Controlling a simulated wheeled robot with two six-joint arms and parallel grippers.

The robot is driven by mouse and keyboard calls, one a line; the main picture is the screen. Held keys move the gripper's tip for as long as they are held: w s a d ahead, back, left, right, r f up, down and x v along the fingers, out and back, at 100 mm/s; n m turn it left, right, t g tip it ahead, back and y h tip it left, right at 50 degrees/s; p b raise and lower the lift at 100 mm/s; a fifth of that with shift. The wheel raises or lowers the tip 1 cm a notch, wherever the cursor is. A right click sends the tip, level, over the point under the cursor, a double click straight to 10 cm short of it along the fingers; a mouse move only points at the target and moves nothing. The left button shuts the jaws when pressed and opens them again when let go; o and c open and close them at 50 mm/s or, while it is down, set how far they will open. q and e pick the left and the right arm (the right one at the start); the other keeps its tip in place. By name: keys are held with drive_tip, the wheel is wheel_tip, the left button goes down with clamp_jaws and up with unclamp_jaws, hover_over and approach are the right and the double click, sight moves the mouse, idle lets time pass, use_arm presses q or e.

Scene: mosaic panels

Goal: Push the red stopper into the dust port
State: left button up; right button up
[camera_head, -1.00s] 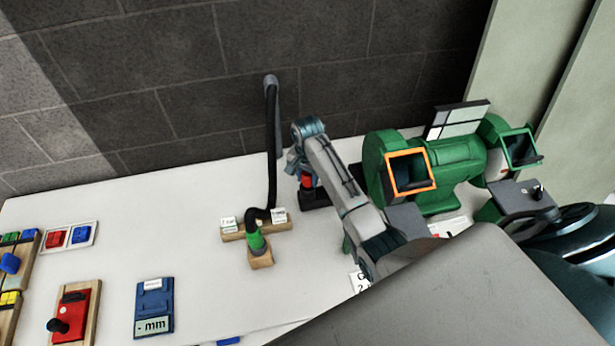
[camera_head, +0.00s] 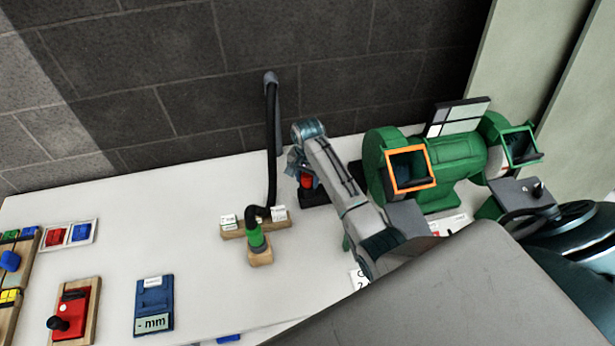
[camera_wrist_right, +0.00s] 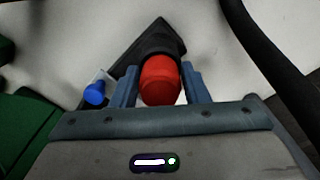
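The red stopper (camera_wrist_right: 160,82) sits at the mouth of a black dust port (camera_wrist_right: 158,38) in the right wrist view. How deep it is seated cannot be told. My right gripper (camera_wrist_right: 161,74) has one blue-grey finger on each side of the stopper. A thin light gap shows beside the stopper, so the fingers look open around it. In the head view the red stopper (camera_head: 306,181) shows just under my right gripper (camera_head: 297,163), above the port's black base (camera_head: 315,198). My left gripper is not in view.
A green grinder (camera_head: 452,165) with an orange-framed guard stands right of my right arm. A black hose (camera_head: 271,150) rises from a wooden stand (camera_head: 260,258) to the left. A blue knob (camera_wrist_right: 95,93) lies near the left finger.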

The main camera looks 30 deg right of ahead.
drive_tip(key=shift+o, duration=1.4)
drive_tip(key=shift+r, duration=0.1)
wheel_tip(320, 180, up, 7)
drive_tip(key=b, duration=0.2)
drive_tip(key=shift+b, duration=0.4)
drive_tip(key=shift+r+p, duration=0.35)
drive_tip(key=shift+r, duration=1.4)
